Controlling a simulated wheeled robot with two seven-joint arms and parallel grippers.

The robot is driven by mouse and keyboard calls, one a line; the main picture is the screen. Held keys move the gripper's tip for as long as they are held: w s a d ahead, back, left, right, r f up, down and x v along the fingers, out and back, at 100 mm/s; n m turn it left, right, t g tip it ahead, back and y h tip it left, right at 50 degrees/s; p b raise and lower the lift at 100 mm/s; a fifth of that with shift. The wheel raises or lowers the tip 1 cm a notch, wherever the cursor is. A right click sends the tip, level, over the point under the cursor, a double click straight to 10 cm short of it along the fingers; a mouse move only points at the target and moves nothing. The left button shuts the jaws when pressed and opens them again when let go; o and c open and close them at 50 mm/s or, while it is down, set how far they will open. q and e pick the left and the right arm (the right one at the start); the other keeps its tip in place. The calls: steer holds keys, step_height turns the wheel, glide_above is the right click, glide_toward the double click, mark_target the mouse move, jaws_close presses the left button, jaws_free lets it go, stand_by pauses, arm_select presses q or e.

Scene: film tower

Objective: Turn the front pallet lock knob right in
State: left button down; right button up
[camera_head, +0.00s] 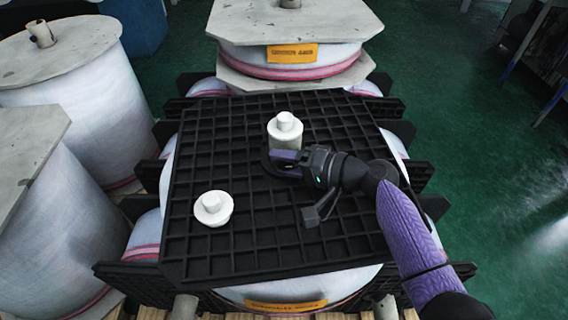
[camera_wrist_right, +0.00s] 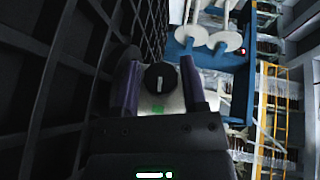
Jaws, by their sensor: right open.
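A black round knob (camera_wrist_right: 159,78) with a white bar mark shows between the fingertips in the right wrist view. The bar stands near upright in that picture. A pale body with a small green patch shows just below the knob. My right gripper (camera_head: 283,164) is open, low over the black grid pallet (camera_head: 250,232), beside the foot of a white stepped cylinder (camera_head: 286,138). Its two fingers also show in the wrist view (camera_wrist_right: 158,70), one on each side of the knob; contact cannot be told. In the head view I cannot make out the knob. My left gripper is out of view.
A second, shorter white cylinder (camera_head: 213,209) stands on the pallet's left part. Large wrapped rolls with grey boards stand at left (camera_head: 85,100) and behind (camera_head: 290,65). Green floor (camera_head: 490,170) is open at the right.

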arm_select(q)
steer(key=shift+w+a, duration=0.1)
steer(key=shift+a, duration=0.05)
arm_select(e)
steer(key=shift+c, duration=0.3)
jaws_close()
steer(key=shift+a+f+t+y+b, duration=0.1)
steer(key=shift+f+t+y+b, duration=0.4)
steer(key=shift+b, duration=0.7)
steer(key=shift+r, duration=0.55)
steer(key=shift+o, duration=0.2)
jaws_free()
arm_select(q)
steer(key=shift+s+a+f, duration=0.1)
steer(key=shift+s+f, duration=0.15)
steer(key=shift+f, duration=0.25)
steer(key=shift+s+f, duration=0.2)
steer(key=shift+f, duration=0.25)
